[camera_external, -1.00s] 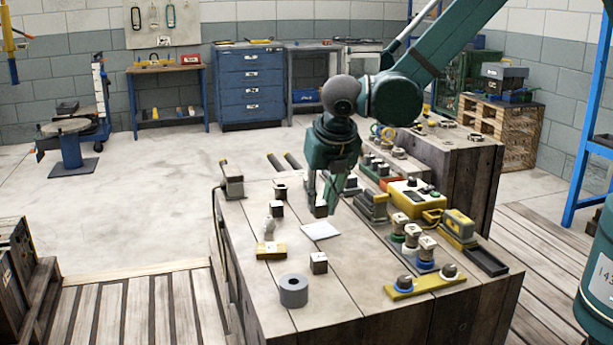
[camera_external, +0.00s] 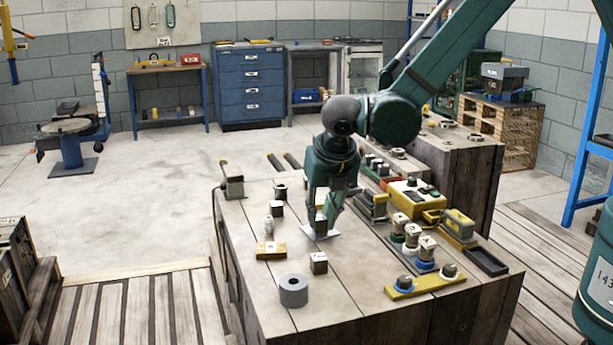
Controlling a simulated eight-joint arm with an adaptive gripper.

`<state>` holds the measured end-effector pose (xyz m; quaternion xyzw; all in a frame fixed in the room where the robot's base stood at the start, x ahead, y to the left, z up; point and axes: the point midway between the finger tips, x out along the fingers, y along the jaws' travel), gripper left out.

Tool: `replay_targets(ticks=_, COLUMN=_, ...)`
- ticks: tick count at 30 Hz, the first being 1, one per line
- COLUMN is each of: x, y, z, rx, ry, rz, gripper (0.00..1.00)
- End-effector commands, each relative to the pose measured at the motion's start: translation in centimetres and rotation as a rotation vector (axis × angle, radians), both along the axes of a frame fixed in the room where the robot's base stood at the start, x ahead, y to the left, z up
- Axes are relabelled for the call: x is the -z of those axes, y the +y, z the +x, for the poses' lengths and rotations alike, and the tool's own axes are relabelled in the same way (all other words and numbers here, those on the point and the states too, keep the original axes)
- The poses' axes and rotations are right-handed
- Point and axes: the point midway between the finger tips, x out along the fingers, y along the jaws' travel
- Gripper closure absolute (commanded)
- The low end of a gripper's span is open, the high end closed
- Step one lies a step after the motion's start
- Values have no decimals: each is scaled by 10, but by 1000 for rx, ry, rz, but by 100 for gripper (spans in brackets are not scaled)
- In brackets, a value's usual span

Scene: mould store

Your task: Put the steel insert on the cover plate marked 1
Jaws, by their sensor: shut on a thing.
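My gripper (camera_external: 325,217) is shut on a small dark block, which I take to be the steel insert (camera_external: 320,226). The fingers hide part of the block. It is over or on a thin pale plate (camera_external: 308,234) lying on the wooden bench; I cannot tell whether the two touch. This plate may be the cover plate, but no mark 1 is legible on it. Similar small dark blocks stand on the bench: one (camera_external: 318,263) in front of the plate, one (camera_external: 277,209) to the left, and one (camera_external: 280,191) farther back.
A yellow bar with knobs (camera_external: 425,285), stacked parts (camera_external: 412,240) and a yellow box (camera_external: 413,195) crowd the right side. The front middle of the bench is mostly clear.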

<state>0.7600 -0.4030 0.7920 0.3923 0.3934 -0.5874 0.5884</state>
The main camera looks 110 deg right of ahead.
Motion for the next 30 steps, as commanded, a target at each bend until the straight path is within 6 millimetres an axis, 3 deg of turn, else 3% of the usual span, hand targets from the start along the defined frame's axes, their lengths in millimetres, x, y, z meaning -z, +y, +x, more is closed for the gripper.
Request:
replay_targets(ticks=4, x=0, y=0, z=0, rx=0, ry=0, rz=0, gripper=66)
replay_targets(ticks=19, x=-5, y=0, z=0, rx=0, ry=0, rz=0, gripper=66)
replay_targets(ticks=30, x=-44, y=17, z=0, rx=-1, ry=-1, rz=0, gripper=66)
